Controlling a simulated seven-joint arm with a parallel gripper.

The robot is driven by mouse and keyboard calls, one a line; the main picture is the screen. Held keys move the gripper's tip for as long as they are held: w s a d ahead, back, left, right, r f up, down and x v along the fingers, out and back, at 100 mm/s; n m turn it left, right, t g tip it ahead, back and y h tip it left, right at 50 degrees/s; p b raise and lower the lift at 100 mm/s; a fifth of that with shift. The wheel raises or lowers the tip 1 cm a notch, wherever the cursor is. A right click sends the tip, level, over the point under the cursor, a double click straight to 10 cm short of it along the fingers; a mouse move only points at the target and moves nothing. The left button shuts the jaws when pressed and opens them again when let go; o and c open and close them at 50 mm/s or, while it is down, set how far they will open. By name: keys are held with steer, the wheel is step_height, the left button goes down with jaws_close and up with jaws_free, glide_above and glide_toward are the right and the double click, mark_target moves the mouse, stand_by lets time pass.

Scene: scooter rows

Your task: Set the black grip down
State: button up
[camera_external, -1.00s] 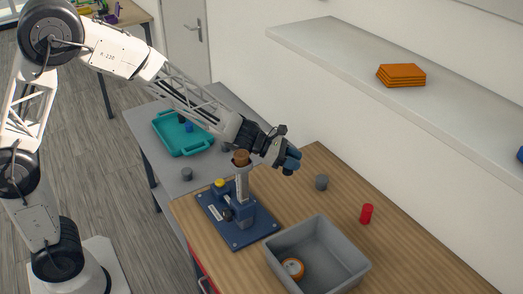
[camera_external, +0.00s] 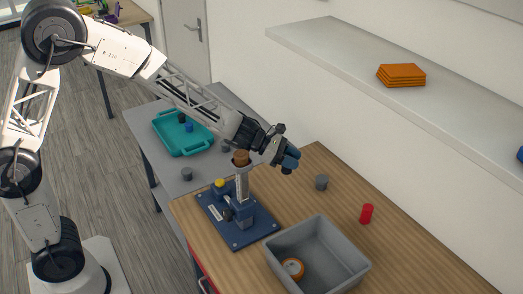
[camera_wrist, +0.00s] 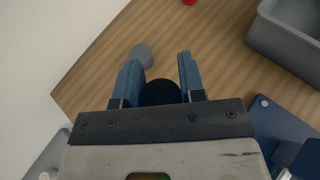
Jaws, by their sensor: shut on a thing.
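The black grip (camera_wrist: 160,92) is a dark round piece between the two blue fingers of my gripper (camera_wrist: 158,80) in the wrist view. My gripper is shut on it. In the external view my gripper (camera_external: 289,163) is above the back part of the wooden table (camera_external: 400,262), right of the blue press. The grip shows there only as a small dark end (camera_external: 287,171) under the fingers. It looks held above the wood, with its underside hidden.
A grey cylinder (camera_external: 321,182) and a red cylinder (camera_external: 367,213) stand on the wood. A grey bin (camera_external: 345,251) holds an orange-and-white round thing. The blue press (camera_external: 243,207) has a brown top. A teal tray (camera_external: 184,149) is on the grey table. Bare wood surrounds the grey cylinder.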

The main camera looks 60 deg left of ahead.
steer(key=shift+s+a+f+m+g+h, duration=0.1)
steer(key=shift+a+f+m+g+h, duration=0.25)
steer(key=shift+a+m+g+h, duration=0.25)
steer(key=s+a+f+m+g+h, duration=0.2)
steer(key=s+a+f+m+g, duration=0.1)
steer(key=s+a+m+g, duration=0.1)
steer(key=a+m+g, duration=0.1)
steer(key=a, duration=0.1)
steer(key=shift+s+a+f+g, duration=0.3)
steer(key=shift+a+f, duration=0.05)
steer(key=shift+a, duration=0.05)
steer(key=shift+w, duration=0.1)
steer(key=w, duration=0.5)
steer(key=w+f, duration=0.1)
steer(key=w, duration=0.4)
steer(key=w+d, duration=0.1)
steer(key=w, duration=0.4)
steer(key=shift+w+d+f, duration=0.1)
steer(key=shift+w+f, duration=0.15)
steer(key=shift+w, duration=0.15)
steer(key=shift+f, duration=0.1)
steer(key=shift+f, duration=1.65)
steer(key=shift+f, duration=0.15)
